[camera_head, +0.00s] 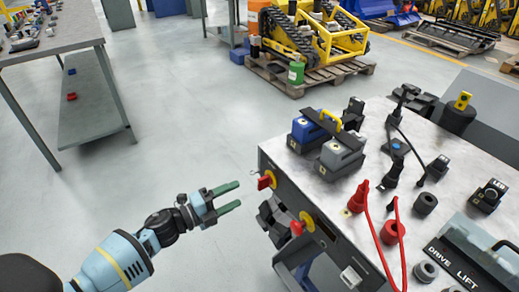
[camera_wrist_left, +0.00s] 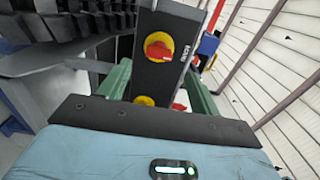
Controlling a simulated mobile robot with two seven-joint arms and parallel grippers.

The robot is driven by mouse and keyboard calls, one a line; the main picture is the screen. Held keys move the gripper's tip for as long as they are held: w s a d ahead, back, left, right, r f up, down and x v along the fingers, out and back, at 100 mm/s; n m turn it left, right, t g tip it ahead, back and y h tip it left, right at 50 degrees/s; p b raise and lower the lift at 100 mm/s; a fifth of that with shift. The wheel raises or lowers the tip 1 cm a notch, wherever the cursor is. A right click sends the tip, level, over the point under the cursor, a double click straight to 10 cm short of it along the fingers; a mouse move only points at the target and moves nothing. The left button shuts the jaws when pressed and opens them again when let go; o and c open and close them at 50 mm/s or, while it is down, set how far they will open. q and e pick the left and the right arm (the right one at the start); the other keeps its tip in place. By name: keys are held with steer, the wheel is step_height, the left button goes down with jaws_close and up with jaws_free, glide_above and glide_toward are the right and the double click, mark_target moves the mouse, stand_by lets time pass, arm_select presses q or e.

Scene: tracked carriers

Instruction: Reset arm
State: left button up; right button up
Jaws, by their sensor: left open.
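My left arm comes in from the lower left in the head view. Its gripper (camera_head: 229,197) has two green fingers held apart, with nothing between them. It is in free air to the left of the workbench's dark front panel, apart from it. In the left wrist view the open green fingers (camera_wrist_left: 158,88) flank the panel, which carries a red knob on a yellow disc (camera_wrist_left: 158,48). In the head view this red knob (camera_head: 265,181) is right of the fingertips, and a red button on yellow (camera_head: 297,227) is lower down. My right gripper does not show.
The workbench (camera_head: 285,150) at the right bears blue and grey battery-like blocks (camera_head: 341,153), black and red connectors (camera_head: 358,197), red cables and a "DRIVE LIFT" panel (camera_head: 455,268). A grey table (camera_head: 60,40) stands at the upper left. Clear floor (camera_head: 170,120) lies between them.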

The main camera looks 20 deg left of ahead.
arm_select(q)
steer(key=s+d+f+n+y, duration=0.1)
steer(key=s+f+n+y, duration=0.1)
steer(key=s+f+n, duration=0.4)
steer(key=s+d+f+n+g+y, duration=0.1)
steer(key=s+f+n+y, duration=0.25)
steer(key=s, duration=0.55)
steer(key=s+d+f+n+y, duration=0.2)
steer(key=s+f+n, duration=0.3)
steer(key=s+n, duration=0.15)
steer(key=s+f+n+g+y, duration=0.25)
steer(key=s+n+g, duration=0.5)
steer(key=s, duration=1.65)
steer(key=w+r+t+p, duration=0.1)
steer(key=w+r+p, duration=0.2)
steer(key=r+p, duration=0.4)
steer(key=w+r+t+h+p, duration=0.1)
steer(key=w+r+t+p, duration=0.1)
steer(key=r+p, duration=0.5)
steer(key=shift+w+r, duration=0.35)
steer(key=shift+w, duration=0.4)
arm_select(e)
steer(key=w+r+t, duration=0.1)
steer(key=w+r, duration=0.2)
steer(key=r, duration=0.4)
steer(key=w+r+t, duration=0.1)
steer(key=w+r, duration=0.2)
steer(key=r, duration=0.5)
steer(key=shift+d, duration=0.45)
